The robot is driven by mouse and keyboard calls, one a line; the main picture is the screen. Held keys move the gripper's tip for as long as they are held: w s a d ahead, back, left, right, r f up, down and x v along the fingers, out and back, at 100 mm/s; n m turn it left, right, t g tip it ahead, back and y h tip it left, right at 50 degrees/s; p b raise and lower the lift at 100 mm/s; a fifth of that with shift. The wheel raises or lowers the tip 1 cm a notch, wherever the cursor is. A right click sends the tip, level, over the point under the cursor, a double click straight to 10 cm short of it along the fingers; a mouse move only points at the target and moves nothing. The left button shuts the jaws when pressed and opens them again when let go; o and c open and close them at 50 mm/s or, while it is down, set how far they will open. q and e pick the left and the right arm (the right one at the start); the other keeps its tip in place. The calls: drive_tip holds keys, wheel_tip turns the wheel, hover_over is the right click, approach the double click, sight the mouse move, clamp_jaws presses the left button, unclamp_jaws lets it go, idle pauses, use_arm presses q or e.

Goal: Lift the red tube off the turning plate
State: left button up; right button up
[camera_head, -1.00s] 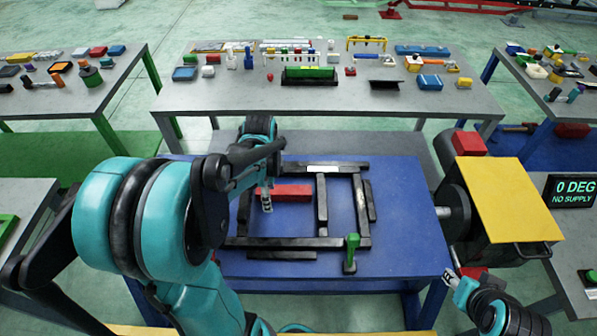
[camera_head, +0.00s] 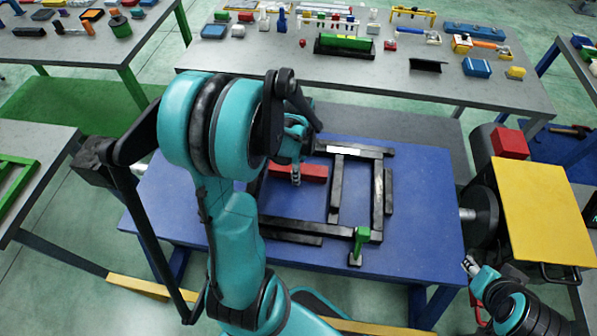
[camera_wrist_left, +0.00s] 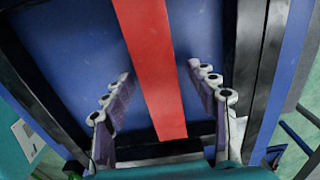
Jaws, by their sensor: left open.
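The red tube (camera_head: 300,171) lies flat on the blue turning plate (camera_head: 420,255), inside a frame of black bars (camera_head: 338,190). In the left wrist view the red tube (camera_wrist_left: 150,65) runs between the two fingers. My left gripper (camera_head: 295,175) is over the tube in the head view, and its open fingers (camera_wrist_left: 158,90) stand on either side of the tube, apart from it. Whether the fingertips reach down beside it is hard to tell. My right gripper (camera_head: 470,265) is at the plate's right edge, beside the yellow panel, empty; its jaw gap is too small to judge.
A green-handled clamp (camera_head: 359,245) stands at the frame's front corner. A yellow panel (camera_head: 545,210) and a dark round hub (camera_head: 482,215) are at the right. A grey table (camera_head: 400,85) with several small parts stands behind.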

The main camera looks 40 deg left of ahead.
use_arm(q)
clamp_jaws()
drive_tip(key=shift+r, duration=0.1)
